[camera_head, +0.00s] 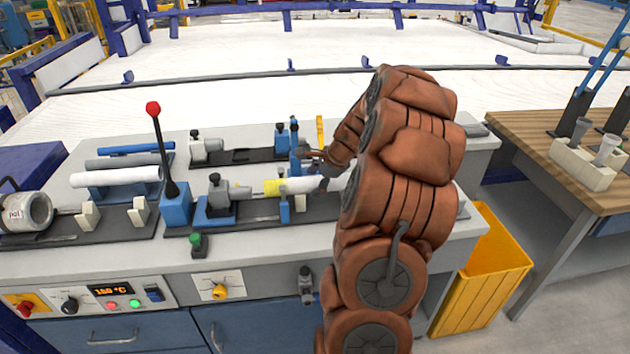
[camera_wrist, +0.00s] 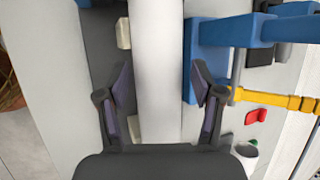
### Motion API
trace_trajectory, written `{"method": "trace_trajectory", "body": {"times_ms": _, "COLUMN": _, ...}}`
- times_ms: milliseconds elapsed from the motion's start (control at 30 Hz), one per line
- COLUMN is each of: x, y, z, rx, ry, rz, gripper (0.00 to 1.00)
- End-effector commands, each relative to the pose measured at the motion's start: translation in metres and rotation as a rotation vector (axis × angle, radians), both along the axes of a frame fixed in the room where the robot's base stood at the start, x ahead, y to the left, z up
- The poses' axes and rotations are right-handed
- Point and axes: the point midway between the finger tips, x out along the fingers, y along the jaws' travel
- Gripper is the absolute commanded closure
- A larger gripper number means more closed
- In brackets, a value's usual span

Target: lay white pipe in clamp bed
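A white pipe (camera_head: 300,186) lies along the clamp bed (camera_head: 262,208), with a yellow band at its left beside the grey clamp head (camera_head: 220,191). Its right part is hidden behind my arm. In the wrist view the white pipe (camera_wrist: 160,70) runs through the middle, over a dark strip with cream blocks. My gripper (camera_head: 327,178) is at the pipe, partly hidden by my arm. In the wrist view my gripper (camera_wrist: 165,100) is open, with one finger on each side of the pipe. A gap shows between the right finger and the pipe.
A second white pipe (camera_head: 115,177), a grey pipe (camera_head: 122,161) and a blue pipe (camera_head: 136,148) lie at the bench's left. A red-knobbed lever (camera_head: 155,130) stands left of the bed. Blue clamp parts (camera_wrist: 205,60) stand close right of the pipe in the wrist view.

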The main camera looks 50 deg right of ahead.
Motion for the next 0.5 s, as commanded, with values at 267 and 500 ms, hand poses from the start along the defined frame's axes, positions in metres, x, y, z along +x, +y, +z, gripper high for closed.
{"method": "trace_trajectory", "body": {"times_ms": 267, "x": 0.0000, "y": 0.0001, "z": -0.0002, "rx": 0.000, "ry": 0.001, "rz": 0.000, "gripper": 0.19}}
{"method": "trace_trajectory", "body": {"times_ms": 500, "x": -0.0031, "y": -0.0006, "z": 0.0048, "rx": 0.000, "ry": 0.000, "rz": 0.000, "gripper": 0.19}}
